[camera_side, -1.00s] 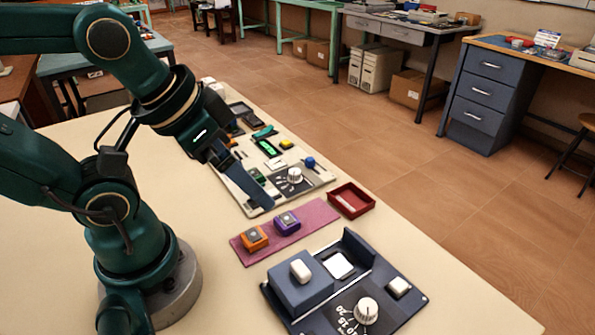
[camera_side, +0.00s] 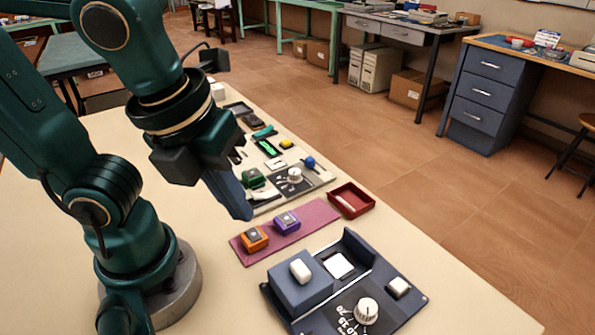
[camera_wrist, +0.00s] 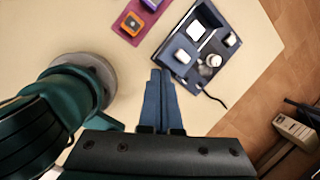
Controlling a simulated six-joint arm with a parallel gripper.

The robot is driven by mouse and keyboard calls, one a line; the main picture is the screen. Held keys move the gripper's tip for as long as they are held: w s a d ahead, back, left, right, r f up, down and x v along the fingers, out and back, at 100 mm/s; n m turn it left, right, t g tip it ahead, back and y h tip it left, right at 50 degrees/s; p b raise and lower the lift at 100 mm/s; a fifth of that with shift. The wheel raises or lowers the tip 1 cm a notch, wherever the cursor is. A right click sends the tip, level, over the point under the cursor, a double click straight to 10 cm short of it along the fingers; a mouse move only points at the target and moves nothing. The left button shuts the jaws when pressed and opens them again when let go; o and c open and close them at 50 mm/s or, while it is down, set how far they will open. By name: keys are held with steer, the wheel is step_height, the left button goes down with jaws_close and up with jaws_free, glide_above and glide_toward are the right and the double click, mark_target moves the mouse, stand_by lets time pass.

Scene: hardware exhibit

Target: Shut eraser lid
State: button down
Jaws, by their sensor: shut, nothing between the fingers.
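A dark blue panel unit (camera_side: 398,318) stands at the front of the table, and it also shows in the wrist view (camera_wrist: 177,71). It has a raised block (camera_side: 292,296) with a rounded white piece (camera_side: 300,270) on top. Beside the block is a white square (camera_side: 339,265), and behind it a dark blue flap (camera_side: 360,246) stands upright; I cannot tell for certain that this is the eraser lid. A white knob (camera_side: 366,310) and a small white block (camera_side: 398,286) are also on the unit. My gripper (camera_side: 241,216) is shut and empty, left of the unit and apart from it.
A pink mat (camera_side: 312,216) with an orange block (camera_side: 254,238) and a purple block (camera_side: 287,222) lies between my gripper and the unit. A red tray (camera_side: 364,206) holds a pale bar. A cluttered board (camera_side: 325,180) lies behind. The table's right edge is close to the unit.

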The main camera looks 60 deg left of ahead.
steer(key=s+d+m, duration=0.2)
steer(key=d+m, duration=0.2)
steer(key=m, duration=0.3)
glide_toward(290, 281)
steer(key=f, duration=0.2)
steer(key=s+f, duration=0.2)
steer(key=f, duration=0.1)
steer(key=shift+s+a+f, duration=0.2)
steer(key=shift+s+f, duration=0.05)
steer(key=shift+f, duration=0.05)
steer(key=w, duration=0.3)
steer(key=shift+w, duration=0.55)
steer(key=shift+w, duration=0.1)
steer(key=w, duration=0.8)
steer(key=shift+w, duration=0.15)
steer(key=shift+d+r, duration=0.1)
